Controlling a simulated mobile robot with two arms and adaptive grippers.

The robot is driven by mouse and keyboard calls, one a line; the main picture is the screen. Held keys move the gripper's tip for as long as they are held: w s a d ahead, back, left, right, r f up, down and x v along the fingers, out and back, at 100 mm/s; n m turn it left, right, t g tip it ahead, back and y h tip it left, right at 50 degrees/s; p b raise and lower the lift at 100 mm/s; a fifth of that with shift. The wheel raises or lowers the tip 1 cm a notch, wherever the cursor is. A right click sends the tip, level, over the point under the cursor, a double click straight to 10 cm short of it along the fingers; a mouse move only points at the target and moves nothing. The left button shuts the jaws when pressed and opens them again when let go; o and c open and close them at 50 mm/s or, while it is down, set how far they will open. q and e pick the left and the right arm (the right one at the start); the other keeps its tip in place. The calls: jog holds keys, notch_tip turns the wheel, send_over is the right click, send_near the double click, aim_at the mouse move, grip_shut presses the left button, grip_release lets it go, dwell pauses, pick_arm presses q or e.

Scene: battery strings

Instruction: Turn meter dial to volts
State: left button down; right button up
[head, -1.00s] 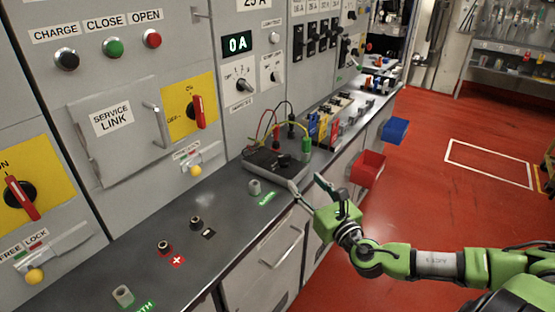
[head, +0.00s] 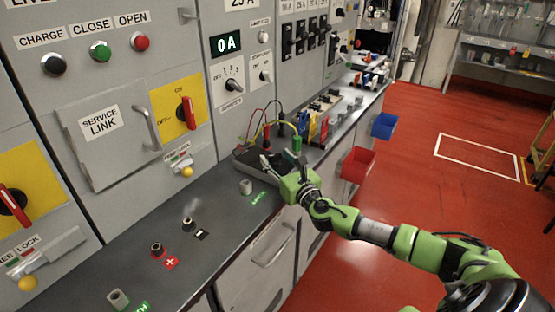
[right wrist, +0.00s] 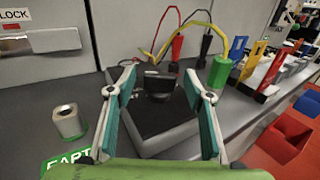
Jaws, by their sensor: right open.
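The dark meter (head: 250,163) lies on the grey counter below the 0 A panel, with coloured leads at its far end. In the right wrist view the meter (right wrist: 150,122) lies flat between my fingers, and a black raised part, apparently its dial (right wrist: 160,86), stands ahead of them. I cannot read its setting. My right gripper (head: 278,161) is open and empty over the near side of the meter. In the right wrist view its two teal-padded fingers (right wrist: 161,82) are spread to either side of the dial, and no contact shows. My left gripper is not in view.
A green cylinder (right wrist: 219,72) stands close right of the meter. A grey terminal post (right wrist: 68,121) stands to the left. Red (right wrist: 175,46) and yellow leads arch behind the dial. Red (head: 357,164) and blue bins hang on the counter's front edge.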

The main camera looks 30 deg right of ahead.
jog(key=c, duration=1.1)
jog(key=shift+a+r+m+h+p, duration=0.2)
jog(key=shift+m+h+p, duration=0.3)
jog(key=shift+p, duration=0.4)
jog(key=m+g+h+p, duration=0.1)
jog(key=h+p, duration=0.1)
jog(key=h, duration=0.1)
jog(key=shift+w+a+m, duration=0.1)
jog(key=shift+a+m, duration=0.05)
jog(key=shift+m, duration=0.25)
jog(key=m+g+h, duration=0.1)
jog(key=m+h+p, duration=0.1)
jog(key=h, duration=0.1)
jog(key=shift+w+a+f+g, duration=0.1)
jog(key=shift+f+g, duration=0.05)
jog(key=shift+g, duration=0.25)
jog(key=shift+w+a+m+g+h, duration=0.1)
jog(key=shift+m+g+h, duration=1.1)
jog(key=shift+h, duration=0.4)
jog(key=shift+m+g+h, duration=0.3)
jog(key=shift+m, duration=0.1)
jog(key=o, duration=1.1)
